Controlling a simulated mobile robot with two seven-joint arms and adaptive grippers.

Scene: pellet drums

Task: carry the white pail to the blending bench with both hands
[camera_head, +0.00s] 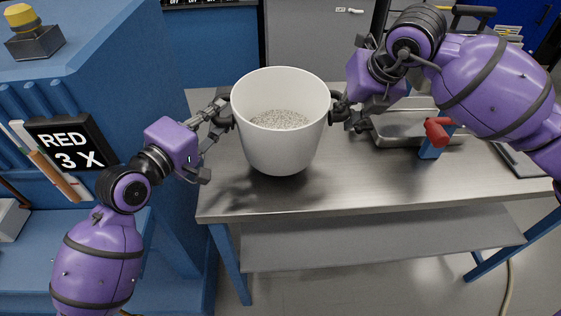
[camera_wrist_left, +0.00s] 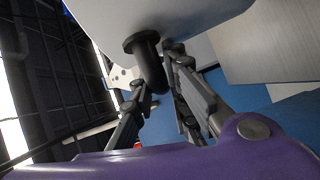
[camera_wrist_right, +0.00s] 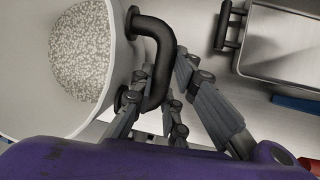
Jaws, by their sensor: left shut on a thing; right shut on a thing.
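The white pail (camera_head: 283,150), filled with pale grey pellets (camera_head: 280,119), is upright over the left part of a metal-topped bench (camera_head: 400,185). Its shadow falls on the top at lower left; I cannot tell for sure whether its base touches. My left gripper (camera_head: 222,114) is shut on the dark handle at the pail's left side; this handle (camera_wrist_left: 147,58) shows between the fingers in the left wrist view. My right gripper (camera_head: 341,107) is shut on the right handle, and the right wrist view shows that dark handle (camera_wrist_right: 160,45) beside the pellets (camera_wrist_right: 82,50).
A metal tray (camera_head: 400,127) with dark handles sits right of the pail, near a blue-and-red tool (camera_head: 436,134). A blue cabinet with a "RED 3 X" sign (camera_head: 70,142) stands at left. The bench's front right is clear, with a lower shelf (camera_head: 380,240) below.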

